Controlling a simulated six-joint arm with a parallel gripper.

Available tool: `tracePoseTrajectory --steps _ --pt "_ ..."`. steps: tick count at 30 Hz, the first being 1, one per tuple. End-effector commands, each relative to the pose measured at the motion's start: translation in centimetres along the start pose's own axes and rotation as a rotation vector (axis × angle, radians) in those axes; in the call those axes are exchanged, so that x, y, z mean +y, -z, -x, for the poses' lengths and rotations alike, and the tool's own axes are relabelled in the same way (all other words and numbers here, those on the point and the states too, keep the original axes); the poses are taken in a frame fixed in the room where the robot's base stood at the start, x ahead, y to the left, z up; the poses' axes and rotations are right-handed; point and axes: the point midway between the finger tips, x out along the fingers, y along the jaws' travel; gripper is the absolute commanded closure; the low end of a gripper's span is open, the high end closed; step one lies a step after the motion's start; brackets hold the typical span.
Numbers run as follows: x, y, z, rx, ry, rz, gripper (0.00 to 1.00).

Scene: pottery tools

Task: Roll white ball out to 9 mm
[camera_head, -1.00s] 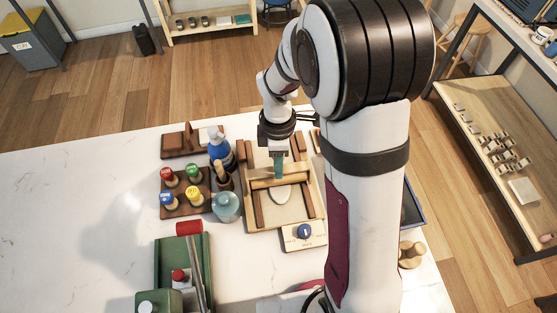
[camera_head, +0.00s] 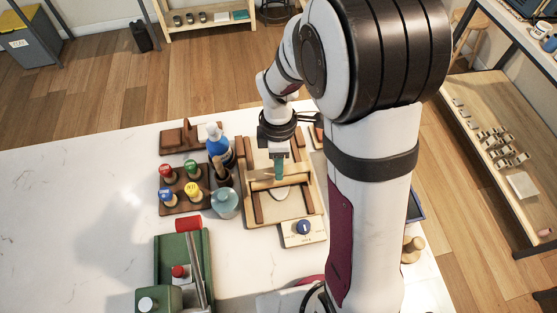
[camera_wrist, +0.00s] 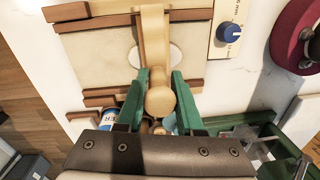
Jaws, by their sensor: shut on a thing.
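My gripper (camera_head: 279,175) has green fingers, seen in the wrist view (camera_wrist: 160,88). It is shut on the pale wooden knob (camera_wrist: 160,101) of a wooden roller (camera_wrist: 153,22). The roller (camera_head: 262,184) lies crosswise over the framed rolling board (camera_head: 295,208). The white clay (camera_head: 280,194) is a flat oval on the board, partly under the roller; it shows on both sides of the roller in the wrist view (camera_wrist: 176,56). A blue dial (camera_head: 304,228) sits on a pale panel at the board's near edge; its setting is too small to read.
Left of the board stand a blue bottle (camera_head: 217,142), a glass jar (camera_head: 225,203) and a wooden block with coloured stamps (camera_head: 182,208). A green tool with a red-ended lever (camera_head: 188,224) stands at the front. The tabletop at far left is clear.

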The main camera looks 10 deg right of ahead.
Motion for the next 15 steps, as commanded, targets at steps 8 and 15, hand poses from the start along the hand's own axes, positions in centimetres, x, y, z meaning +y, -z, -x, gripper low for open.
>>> tracePoseTrajectory --steps 8,15 --pt "-1.4 -0.2 -0.5 0.000 0.000 -0.001 1.00" --pt "-1.8 -0.2 -0.6 0.000 0.001 -0.001 1.00"
